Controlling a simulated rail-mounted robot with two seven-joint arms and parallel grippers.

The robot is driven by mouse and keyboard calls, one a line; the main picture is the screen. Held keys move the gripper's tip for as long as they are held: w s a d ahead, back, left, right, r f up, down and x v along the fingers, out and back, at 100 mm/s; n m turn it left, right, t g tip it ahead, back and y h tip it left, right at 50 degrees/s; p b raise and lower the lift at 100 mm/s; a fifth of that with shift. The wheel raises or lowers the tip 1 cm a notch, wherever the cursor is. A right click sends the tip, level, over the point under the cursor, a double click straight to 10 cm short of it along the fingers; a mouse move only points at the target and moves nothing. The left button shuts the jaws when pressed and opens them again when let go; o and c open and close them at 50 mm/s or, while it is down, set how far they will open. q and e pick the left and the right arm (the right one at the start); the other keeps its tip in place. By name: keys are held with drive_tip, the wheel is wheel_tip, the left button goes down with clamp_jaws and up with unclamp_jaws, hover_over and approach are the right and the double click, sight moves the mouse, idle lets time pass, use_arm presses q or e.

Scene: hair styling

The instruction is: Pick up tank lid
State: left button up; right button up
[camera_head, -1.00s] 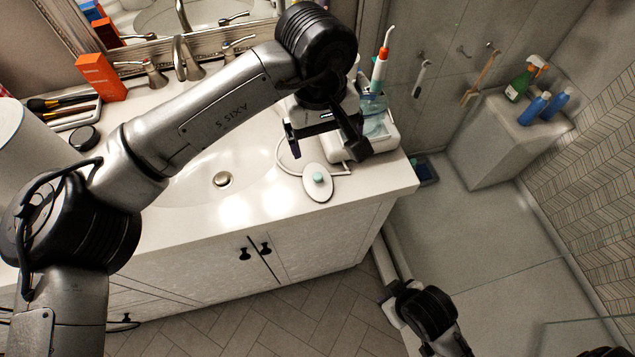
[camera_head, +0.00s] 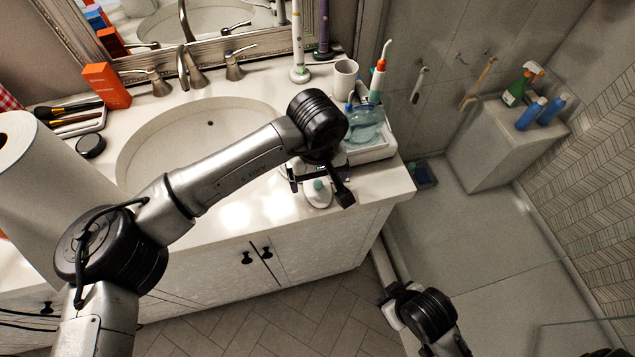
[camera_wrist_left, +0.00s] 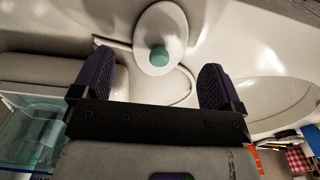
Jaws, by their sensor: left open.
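The tank lid (camera_head: 318,193) is a white oval disc with a small teal knob. It lies on the countertop near the front edge, right of the sink. In the left wrist view the lid (camera_wrist_left: 161,32) shows ahead of the fingers, its knob roughly centred between them. My left gripper (camera_head: 318,188) is open over the lid, and the arm hides part of it. Its two purple fingers show apart and empty in the left wrist view (camera_wrist_left: 155,85). The water flosser (camera_head: 366,125), with a clear blue tank and white base, stands just behind. My right gripper is not clearly visible.
The sink (camera_head: 150,150) lies left of the lid. A white cup (camera_head: 345,78) and an electric toothbrush (camera_head: 299,50) stand behind. A paper roll (camera_head: 35,180) stands at the left. The cabinet's front edge is close to the lid.

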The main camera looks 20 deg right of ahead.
sight(317, 183)
use_arm(q)
drive_tip(key=shift+f, duration=1.5)
drive_tip(key=shift+c, duration=0.2)
drive_tip(key=c, duration=0.9)
drive_tip(key=shift+r, duration=0.15)
drive_tip(key=shift+c, duration=0.2)
